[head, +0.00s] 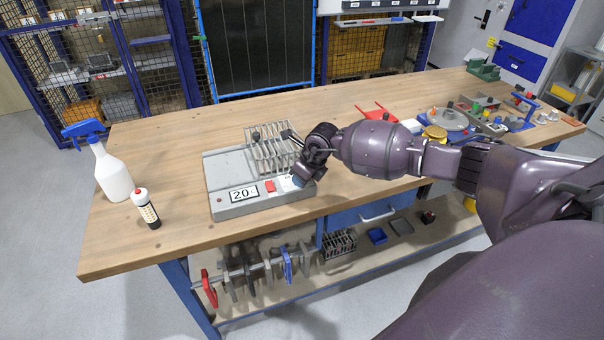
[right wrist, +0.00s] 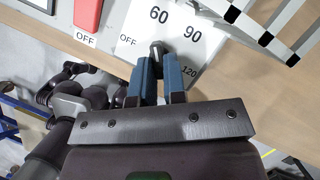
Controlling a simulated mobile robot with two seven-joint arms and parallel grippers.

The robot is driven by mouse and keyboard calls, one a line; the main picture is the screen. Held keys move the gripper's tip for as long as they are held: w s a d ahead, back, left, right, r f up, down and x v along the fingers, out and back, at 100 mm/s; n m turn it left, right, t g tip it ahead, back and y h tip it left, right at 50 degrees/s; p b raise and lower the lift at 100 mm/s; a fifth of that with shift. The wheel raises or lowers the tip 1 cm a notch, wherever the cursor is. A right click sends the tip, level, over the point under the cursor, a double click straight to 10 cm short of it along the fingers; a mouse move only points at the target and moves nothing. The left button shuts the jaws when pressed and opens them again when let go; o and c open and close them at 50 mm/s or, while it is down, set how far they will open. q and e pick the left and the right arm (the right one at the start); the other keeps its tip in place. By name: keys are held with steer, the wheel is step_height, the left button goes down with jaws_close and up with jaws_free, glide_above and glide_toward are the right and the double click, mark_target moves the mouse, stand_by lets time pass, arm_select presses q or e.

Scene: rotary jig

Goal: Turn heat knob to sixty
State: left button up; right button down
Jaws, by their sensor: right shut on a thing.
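The grey heating unit (head: 240,208) sits on the workbench with a display reading 20 (head: 243,193) and a wire rack (head: 270,150). Its white dial plate (right wrist: 185,30) in the right wrist view shows OFF, 60, 90 and 120. The dark heat knob (right wrist: 157,46) is between the blue-grey fingertips of my right gripper (right wrist: 159,64), which is shut on it. The fingers hide much of the knob, so I cannot tell which mark it points to. In the head view my right gripper (head: 299,180) is at the unit's front right corner.
A red switch (head: 270,186) is left of the dial, with OFF below it in the wrist view. A spray bottle (head: 112,175) and a small bottle (head: 146,209) stand left of the unit. Several parts lie at the bench's right end.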

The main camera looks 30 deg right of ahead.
steer(key=shift+a+m, duration=0.1)
steer(key=shift+m, duration=0.4)
steer(key=shift+h, duration=0.3)
steer(key=c, duration=1.2)
jaws_free()
steer(key=v, duration=1)
steer(key=shift+s+r, duration=0.2)
steer(key=shift+r, duration=0.1)
